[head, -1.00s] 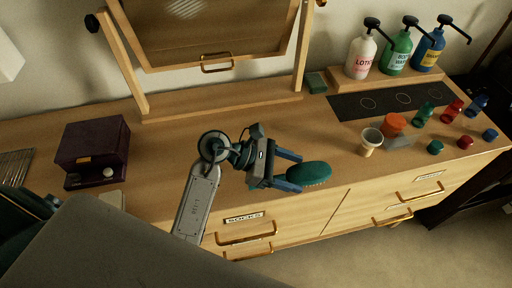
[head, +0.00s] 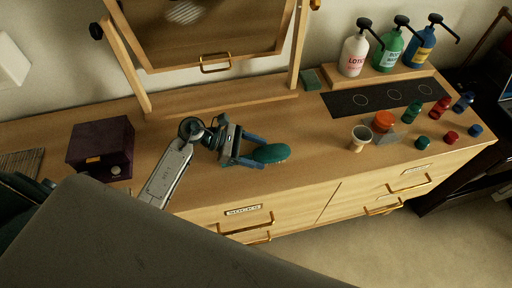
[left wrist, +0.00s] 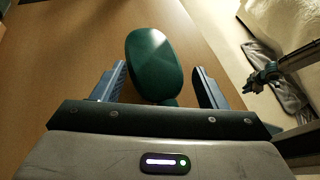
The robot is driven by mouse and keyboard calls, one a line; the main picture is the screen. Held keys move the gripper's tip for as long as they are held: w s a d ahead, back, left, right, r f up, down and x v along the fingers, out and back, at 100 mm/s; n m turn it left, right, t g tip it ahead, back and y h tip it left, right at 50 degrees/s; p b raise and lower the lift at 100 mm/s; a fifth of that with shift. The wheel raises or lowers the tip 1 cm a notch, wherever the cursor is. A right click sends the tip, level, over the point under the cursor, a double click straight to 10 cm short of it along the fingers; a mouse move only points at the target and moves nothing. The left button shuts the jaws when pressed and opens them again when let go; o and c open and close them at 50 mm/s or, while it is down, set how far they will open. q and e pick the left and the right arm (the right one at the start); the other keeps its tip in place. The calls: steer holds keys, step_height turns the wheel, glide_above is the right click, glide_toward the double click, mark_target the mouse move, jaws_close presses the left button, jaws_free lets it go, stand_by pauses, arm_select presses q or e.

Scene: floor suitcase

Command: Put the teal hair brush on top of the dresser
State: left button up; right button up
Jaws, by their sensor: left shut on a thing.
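The teal hair brush (head: 271,153) is held out to the right by my left gripper (head: 256,151), over the front part of the dresser top (head: 310,128). In the left wrist view the brush's rounded head (left wrist: 154,62) points away between the two blue fingers (left wrist: 158,88). My left gripper is shut on the brush; its handle is mostly hidden by the gripper. I cannot tell whether the brush touches the wood. A bluish mechanism, perhaps my right gripper (left wrist: 264,74), shows small at the right of the left wrist view; its jaws are unclear.
A mirror frame (head: 215,100) stands behind the gripper and a dark purple box (head: 101,147) to the left. Bare wood lies around the brush.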

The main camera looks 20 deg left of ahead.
arm_select(q)
steer(key=shift+f, duration=0.1)
steer(key=o, duration=1)
steer(key=b+v, duration=0.1)
steer(key=v, duration=1.1)
